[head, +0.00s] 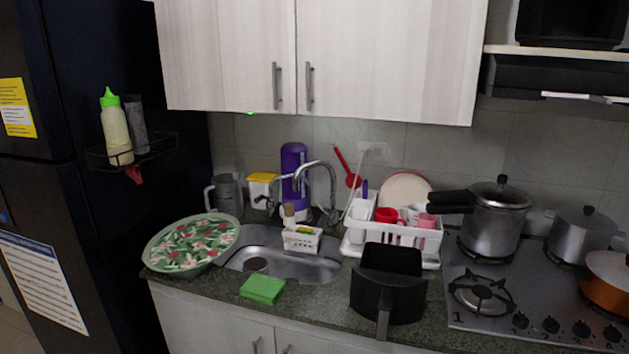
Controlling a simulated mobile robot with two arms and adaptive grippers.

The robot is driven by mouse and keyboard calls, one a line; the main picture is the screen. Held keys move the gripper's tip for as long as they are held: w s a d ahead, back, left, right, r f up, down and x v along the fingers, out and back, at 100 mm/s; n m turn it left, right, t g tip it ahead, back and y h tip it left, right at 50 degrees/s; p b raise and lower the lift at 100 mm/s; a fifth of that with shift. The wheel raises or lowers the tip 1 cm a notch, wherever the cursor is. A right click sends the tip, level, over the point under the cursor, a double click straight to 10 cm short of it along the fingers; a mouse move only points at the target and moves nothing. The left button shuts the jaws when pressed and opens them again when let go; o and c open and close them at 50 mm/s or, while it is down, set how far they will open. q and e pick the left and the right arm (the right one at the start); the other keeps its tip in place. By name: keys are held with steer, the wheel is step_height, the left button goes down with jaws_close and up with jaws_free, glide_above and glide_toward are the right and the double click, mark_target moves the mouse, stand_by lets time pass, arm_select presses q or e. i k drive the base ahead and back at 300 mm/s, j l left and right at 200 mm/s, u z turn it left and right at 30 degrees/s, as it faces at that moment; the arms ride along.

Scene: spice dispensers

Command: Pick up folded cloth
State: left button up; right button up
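A green folded cloth (263,289) lies flat on the dark stone counter (218,294), at its front edge just in front of the sink (311,268). Nothing covers it, and it looks like a small thick square. Neither my left nor my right gripper shows in the head view.
A large leaf-patterned bowl (192,242) stands left of the sink, and a black air-fryer basket (388,287) stands right of the cloth with its handle toward the front. A white dish rack (391,240) and a stove (530,292) with pots are further right. Bare counter lies beside the cloth.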

mark_target(262, 288)
steer(key=i+j+z, duration=0.1)
steer(key=j+z, duration=0.25)
steer(key=z, duration=0.15)
steer(key=j+z, duration=0.8)
steer(key=z, duration=0.15)
steer(key=i, duration=0.05)
